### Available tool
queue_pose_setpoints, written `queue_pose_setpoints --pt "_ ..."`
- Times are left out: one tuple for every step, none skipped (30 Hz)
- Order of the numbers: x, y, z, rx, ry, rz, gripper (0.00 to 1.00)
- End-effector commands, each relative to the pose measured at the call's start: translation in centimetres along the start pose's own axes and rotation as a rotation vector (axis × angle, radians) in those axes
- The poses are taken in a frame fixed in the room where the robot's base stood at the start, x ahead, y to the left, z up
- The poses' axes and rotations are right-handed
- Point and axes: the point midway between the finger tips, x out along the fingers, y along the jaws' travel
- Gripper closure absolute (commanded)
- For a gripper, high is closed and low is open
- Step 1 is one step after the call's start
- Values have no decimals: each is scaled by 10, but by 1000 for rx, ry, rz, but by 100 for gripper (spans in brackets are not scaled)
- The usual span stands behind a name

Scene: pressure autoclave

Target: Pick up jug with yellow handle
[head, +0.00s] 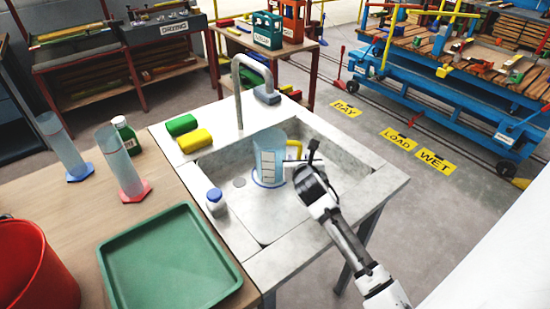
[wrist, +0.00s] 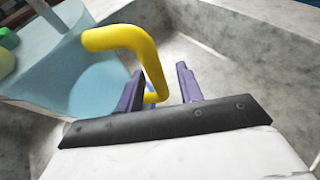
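The clear jug with blue markings (head: 268,163) stands upright in the sink, its yellow handle (head: 294,148) on the right side. My gripper (head: 308,160) is at the handle's right, over the sink. In the wrist view, the jug (wrist: 75,75) fills the left and its yellow handle (wrist: 125,36) reaches toward my gripper (wrist: 160,68). The two purple fingers are apart. The handle's upright part shows between them, nearer the left finger, which hides some of its lower end. I cannot tell whether a finger touches it.
The sink basin (head: 225,165) has raised walls around the jug. A curved tap (head: 238,75) rises behind it. A blue-capped bottle (head: 216,202) stands at the left. Green and yellow sponges (head: 195,140) lie on the back-left rim. A green tray (head: 165,262) lies on the table.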

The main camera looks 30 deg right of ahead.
Motion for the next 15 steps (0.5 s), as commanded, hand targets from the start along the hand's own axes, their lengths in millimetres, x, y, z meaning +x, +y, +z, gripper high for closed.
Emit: queue_pose_setpoints --pt "0 0 0 0 0 0 71" --pt "0 0 0 0 0 0 75" --pt "0 0 0 0 0 0 80" --pt "0 0 0 0 0 0 84" --pt "0 0 0 0 0 0 88" --pt "0 0 0 0 0 0 93" --pt "0 0 0 0 0 0 97" --pt "0 0 0 0 0 0 100" --pt "0 0 0 0 0 0 100" --pt "0 0 0 0 0 0 100" --pt "0 0 0 0 0 0 100" --pt "0 0 0 0 0 0 100" --pt "0 0 0 0 0 0 100" --pt "0 0 0 0 0 0 100" --pt "0 0 0 0 0 0 100"
